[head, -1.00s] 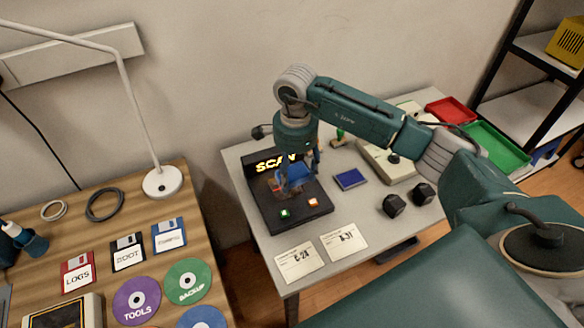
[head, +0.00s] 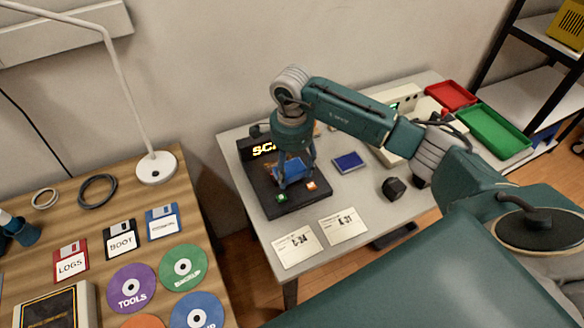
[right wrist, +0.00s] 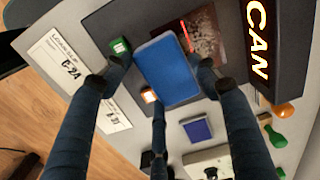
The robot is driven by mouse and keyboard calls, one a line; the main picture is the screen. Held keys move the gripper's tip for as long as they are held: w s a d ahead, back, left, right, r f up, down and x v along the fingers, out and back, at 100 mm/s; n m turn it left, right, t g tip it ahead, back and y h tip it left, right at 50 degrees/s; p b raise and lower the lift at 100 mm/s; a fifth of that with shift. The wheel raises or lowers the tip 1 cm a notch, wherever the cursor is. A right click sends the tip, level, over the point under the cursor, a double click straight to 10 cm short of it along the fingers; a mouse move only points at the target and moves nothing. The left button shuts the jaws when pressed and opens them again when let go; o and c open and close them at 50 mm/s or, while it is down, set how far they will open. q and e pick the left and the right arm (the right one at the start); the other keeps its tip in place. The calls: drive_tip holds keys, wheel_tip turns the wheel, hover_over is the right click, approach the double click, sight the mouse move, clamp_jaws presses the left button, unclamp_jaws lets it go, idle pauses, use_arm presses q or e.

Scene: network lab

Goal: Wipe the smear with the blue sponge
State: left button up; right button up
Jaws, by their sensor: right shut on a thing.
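The blue sponge (head: 288,168) is in my right gripper (head: 297,181), over the dark scanner bed (head: 284,207). In the right wrist view, the sponge (right wrist: 168,70) lies flat between the fingers of my right gripper (right wrist: 162,84), which are shut on it. A brown speckled smear (right wrist: 203,38) with a red light line shows on the bed beside the sponge, partly covered by it and a finger. I cannot tell whether the sponge touches the bed.
The lit SCAN sign (right wrist: 257,40) stands behind the bed. Green (head: 281,197) and orange (head: 311,185) buttons sit at its front. A blue pad (head: 348,161), paper cards (head: 343,226) and a dark block (head: 393,188) lie nearby. Red (head: 450,95) and green (head: 494,132) trays are at right.

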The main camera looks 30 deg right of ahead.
drive_tip(key=shift+f+b, duration=0.95)
drive_tip(key=shift+f, duration=0.1)
